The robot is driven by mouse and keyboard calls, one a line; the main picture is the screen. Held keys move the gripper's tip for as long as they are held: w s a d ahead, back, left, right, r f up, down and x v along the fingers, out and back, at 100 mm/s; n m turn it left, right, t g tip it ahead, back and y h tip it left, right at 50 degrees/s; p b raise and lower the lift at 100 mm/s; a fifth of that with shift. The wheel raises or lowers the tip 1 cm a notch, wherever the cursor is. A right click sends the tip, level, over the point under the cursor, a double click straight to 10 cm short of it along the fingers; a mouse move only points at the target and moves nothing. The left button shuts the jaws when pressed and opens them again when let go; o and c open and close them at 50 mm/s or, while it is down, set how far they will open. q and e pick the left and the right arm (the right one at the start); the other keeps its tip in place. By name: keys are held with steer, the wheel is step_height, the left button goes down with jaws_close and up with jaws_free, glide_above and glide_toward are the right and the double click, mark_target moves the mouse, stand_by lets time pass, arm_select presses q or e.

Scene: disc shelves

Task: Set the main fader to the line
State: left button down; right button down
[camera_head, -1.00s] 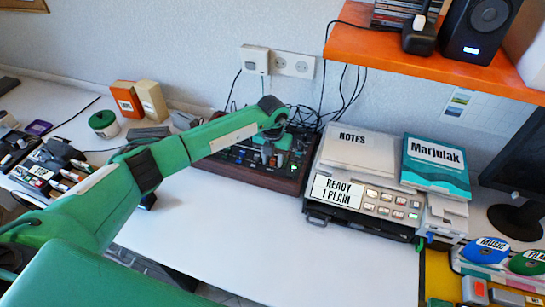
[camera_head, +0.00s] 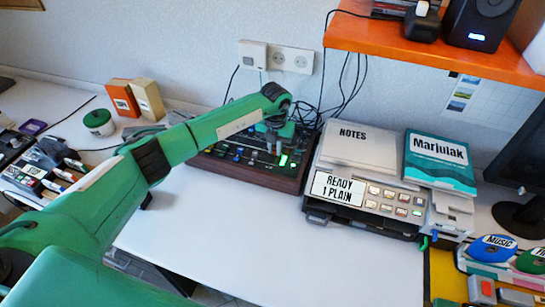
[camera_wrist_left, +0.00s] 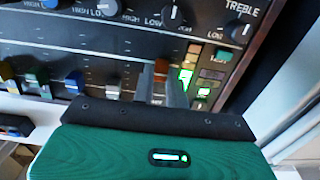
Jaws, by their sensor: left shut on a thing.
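The mixer (camera_head: 262,177), a dark panel in a wooden case, stands on the white desk near the wall. In the left wrist view its panel (camera_wrist_left: 132,48) shows knobs and a row of faders with coloured caps. My left gripper (camera_head: 273,145) is over the mixer's right part. In the left wrist view its fingers (camera_wrist_left: 165,88) are shut on a reddish-brown fader cap (camera_wrist_left: 159,88), beside a lit green level meter (camera_wrist_left: 185,78). I take this cap as the main fader. The fingers partly hide it, and I cannot make out the target line. My right gripper is out of view.
A printer (camera_head: 365,200) with a NOTES stack and a teal book (camera_head: 440,163) stands just right of the mixer. An orange shelf (camera_head: 440,55) hangs above. Cables run behind the mixer. The desk in front (camera_head: 250,235) is clear.

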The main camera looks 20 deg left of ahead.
mark_target(275, 149)
arm_select(q)
steer(key=shift+w, duration=0.2)
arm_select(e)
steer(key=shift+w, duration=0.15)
arm_select(q)
steer(key=c, duration=1.4)
jaws_free()
